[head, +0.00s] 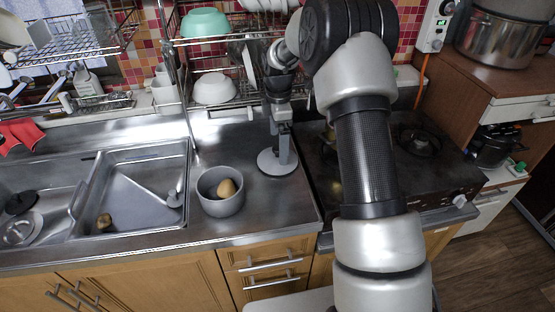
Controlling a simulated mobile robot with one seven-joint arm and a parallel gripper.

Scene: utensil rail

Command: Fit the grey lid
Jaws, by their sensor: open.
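The grey lid (268,164) is a round disc at the counter's middle, right of a grey pot (221,206). The pot is uncovered, and a brown, potato-like lump (227,188) shows inside it. My gripper (282,150) points down over the lid, with its fingers at the lid's centre. The jaws are open. The fingers hide the lid's middle, and I cannot tell whether they touch it.
A sink (135,190) with a small brown lump (104,221) lies left of the pot. A dark stove (400,165) stands to the right. A dish rack with a white bowl (214,89) and a green bowl (204,22) is behind. Counter between pot and lid is clear.

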